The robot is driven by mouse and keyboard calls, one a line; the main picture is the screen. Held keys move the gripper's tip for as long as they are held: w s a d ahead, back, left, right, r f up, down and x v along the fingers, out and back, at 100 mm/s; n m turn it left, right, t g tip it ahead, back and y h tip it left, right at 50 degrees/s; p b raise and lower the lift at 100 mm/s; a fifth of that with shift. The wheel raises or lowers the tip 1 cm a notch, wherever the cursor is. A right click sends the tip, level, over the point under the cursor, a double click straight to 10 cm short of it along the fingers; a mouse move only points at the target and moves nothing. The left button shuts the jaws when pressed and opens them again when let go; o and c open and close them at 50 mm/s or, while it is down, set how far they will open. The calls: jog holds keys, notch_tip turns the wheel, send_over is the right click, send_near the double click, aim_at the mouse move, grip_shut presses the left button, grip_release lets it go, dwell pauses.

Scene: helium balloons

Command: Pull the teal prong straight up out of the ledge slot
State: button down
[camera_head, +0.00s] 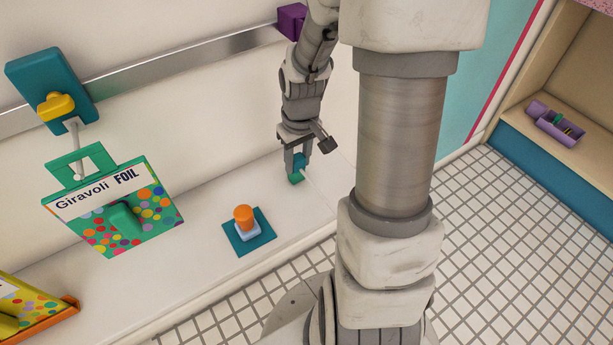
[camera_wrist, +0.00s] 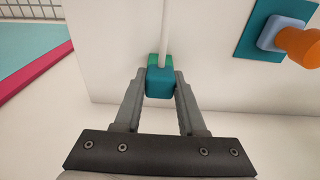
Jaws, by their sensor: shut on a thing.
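The teal prong (camera_wrist: 159,84) is a small block between the two fingertips of my gripper (camera_wrist: 161,78) in the wrist view. A green part joins it on the far side, and a thin white rod or strip runs away from it. In the head view, my gripper (camera_head: 297,160) points down, shut on the prong (camera_head: 300,161) above or at the white ledge (camera_head: 195,232). The green part (camera_head: 296,178) shows just below the fingers. The slot is hidden, so I cannot tell how deep the prong sits in it.
An orange knob (camera_head: 244,214) on a teal plate (camera_head: 238,238) stands on the ledge to the left. A "Giravoli FOIL" packet (camera_head: 90,205) hangs from a teal wall bracket (camera_head: 45,75). A purple block (camera_head: 291,20) sits on the metal rail. The tiled floor is clear.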

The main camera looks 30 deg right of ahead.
jog(key=c, duration=1.2)
grip_release()
grip_shut()
jog(key=shift+r, duration=0.15)
jog(key=shift+r+p, duration=0.8)
jog(key=shift+p, duration=0.05)
